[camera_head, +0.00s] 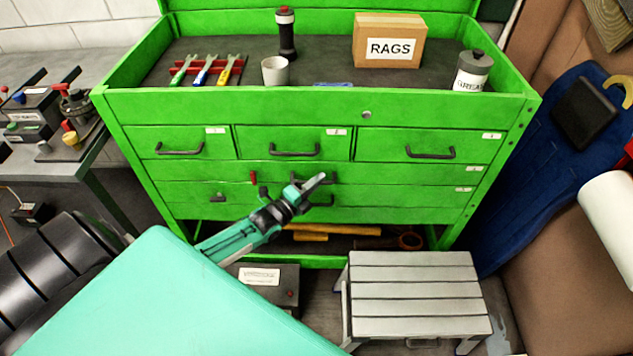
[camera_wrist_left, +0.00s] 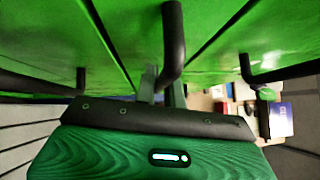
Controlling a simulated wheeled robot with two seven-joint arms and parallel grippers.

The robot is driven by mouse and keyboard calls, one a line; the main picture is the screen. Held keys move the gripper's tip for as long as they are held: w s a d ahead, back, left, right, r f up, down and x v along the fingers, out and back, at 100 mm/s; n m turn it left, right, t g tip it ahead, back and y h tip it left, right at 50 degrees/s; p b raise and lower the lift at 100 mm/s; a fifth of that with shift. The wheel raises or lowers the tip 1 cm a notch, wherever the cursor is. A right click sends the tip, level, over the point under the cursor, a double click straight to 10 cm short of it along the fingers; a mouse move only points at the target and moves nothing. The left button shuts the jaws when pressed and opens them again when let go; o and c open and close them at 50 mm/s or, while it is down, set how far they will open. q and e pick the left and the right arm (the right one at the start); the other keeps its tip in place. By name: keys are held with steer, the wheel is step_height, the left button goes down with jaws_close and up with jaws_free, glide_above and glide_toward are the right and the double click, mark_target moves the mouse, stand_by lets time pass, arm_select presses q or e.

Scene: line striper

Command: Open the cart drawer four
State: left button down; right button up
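The green tool cart (camera_head: 320,105) stands ahead with its drawers flush in the front. Drawer four (camera_head: 400,174) is the upper wide drawer, below the row of three smaller drawers, with a small label at its right end. Its dark handle (camera_head: 299,180) is partly covered by my left gripper (camera_head: 316,182), which reaches up to it from below left. In the left wrist view, the grey fingers (camera_wrist_left: 164,88) stand apart at the near end of a dark handle bar (camera_wrist_left: 173,40). Whether they touch the bar is unclear. My right gripper is not in view.
A grey step stool (camera_head: 415,298) stands on the floor in front of the cart's right side. A dark box (camera_head: 265,285) lies below my left gripper. A workbench (camera_head: 45,165) is at left. Blue overalls (camera_head: 540,165) hang at right.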

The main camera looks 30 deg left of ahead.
arm_select(q)
steer(key=shift+s+d, duration=0.1)
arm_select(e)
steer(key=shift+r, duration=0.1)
